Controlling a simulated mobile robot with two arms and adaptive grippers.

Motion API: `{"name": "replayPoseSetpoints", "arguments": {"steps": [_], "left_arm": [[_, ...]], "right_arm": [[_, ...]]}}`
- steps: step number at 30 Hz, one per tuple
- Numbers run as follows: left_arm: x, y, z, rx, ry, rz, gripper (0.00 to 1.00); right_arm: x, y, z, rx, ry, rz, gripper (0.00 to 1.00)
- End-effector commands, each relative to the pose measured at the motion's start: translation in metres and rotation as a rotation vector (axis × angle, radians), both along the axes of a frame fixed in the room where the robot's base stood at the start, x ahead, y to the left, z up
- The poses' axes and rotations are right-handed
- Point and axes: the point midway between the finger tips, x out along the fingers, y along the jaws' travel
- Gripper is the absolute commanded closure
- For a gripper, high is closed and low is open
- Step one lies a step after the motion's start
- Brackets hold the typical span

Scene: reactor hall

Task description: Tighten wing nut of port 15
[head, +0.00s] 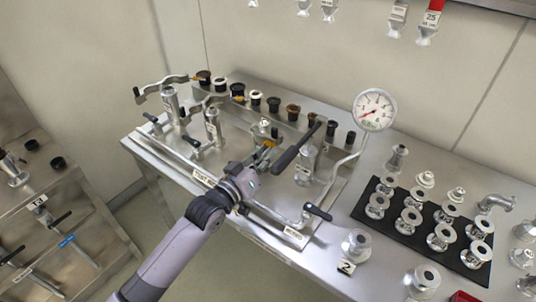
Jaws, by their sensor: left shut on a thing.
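My left gripper (264,153) reaches in from below to the middle of the metal bench. It is shut on a small part, most likely the wing nut, at the foot of a silver port fitting (264,128). The gripper fingers hide most of that part, so its angle cannot be told. A dark-handled lever (297,146) passes close to the right of the gripper. No number 15 can be read at this port. My right gripper is not in view.
Clamp fittings with long handles (170,101) stand left of the gripper. A pressure gauge (374,109) rises on a bent pipe at right. A black mat (409,226) holds several silver flanges. Dark and white caps line the back (256,97). A second bench (50,235) stands at far left.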

Motion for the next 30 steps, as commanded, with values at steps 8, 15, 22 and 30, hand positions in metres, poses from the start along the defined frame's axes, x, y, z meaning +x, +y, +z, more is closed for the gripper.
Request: {"name": "replayPoseSetpoints", "arguments": {"steps": [8, 15, 22, 30], "left_arm": [[0.0010, 0.0013, 0.0014, 0.034, -0.029, 0.002, 1.00], [0.0011, 0.0014, 0.0017, 0.034, -0.030, 0.002, 1.00], [0.0012, 0.0014, 0.0020, 0.033, -0.029, 0.002, 1.00], [0.0013, 0.0014, 0.0023, 0.031, -0.030, 0.002, 1.00]], "right_arm": [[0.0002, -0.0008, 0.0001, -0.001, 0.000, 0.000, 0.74], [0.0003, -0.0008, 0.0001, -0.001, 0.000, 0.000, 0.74], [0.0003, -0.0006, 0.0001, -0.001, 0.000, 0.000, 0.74], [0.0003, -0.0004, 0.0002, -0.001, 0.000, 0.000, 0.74]]}}
